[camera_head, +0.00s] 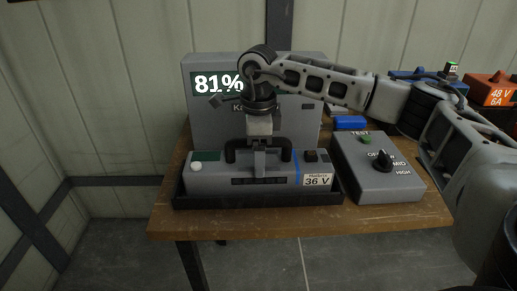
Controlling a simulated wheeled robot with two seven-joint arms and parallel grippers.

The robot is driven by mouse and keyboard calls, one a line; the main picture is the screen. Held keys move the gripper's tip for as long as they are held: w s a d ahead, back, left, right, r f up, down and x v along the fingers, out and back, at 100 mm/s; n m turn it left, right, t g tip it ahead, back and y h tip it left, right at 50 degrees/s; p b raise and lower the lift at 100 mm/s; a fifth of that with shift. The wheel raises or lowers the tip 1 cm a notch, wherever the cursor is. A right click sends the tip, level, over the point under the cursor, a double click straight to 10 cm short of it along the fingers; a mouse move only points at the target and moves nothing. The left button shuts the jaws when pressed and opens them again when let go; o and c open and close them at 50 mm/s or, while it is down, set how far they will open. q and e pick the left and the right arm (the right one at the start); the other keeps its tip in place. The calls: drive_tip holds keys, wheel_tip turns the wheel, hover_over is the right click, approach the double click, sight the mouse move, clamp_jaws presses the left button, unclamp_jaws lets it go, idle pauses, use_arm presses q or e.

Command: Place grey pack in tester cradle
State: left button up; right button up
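The grey pack (225,181) has a black top handle, a blue stripe and a "36 V" label. It lies level in the black tray of the tester cradle (190,202), in front of the grey tester housing (214,126), whose screen reads 81%. My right gripper (260,158) comes down from above onto the middle of the handle. One finger shows in front of the handle bar, and the gripper looks shut on it; the rear finger is hidden. My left gripper is not in view.
A grey control box (375,180) with a green TEST button and a black knob stands right of the cradle. Behind it are a small blue block (350,123) and an orange "48 V 6A" unit (492,90). The wooden table's (300,223) front strip is clear.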

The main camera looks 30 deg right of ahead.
drive_tip(key=o, duration=1.9)
drive_tip(key=shift+c, duration=0.2)
drive_tip(key=shift+o, duration=0.7)
drive_tip(key=shift+s, duration=0.1)
wheel_tip(320, 180, up, 11)
drive_tip(key=shift+r+b, duration=0.1)
drive_tip(key=shift+b, duration=0.4)
drive_tip(key=shift+r, duration=0.55)
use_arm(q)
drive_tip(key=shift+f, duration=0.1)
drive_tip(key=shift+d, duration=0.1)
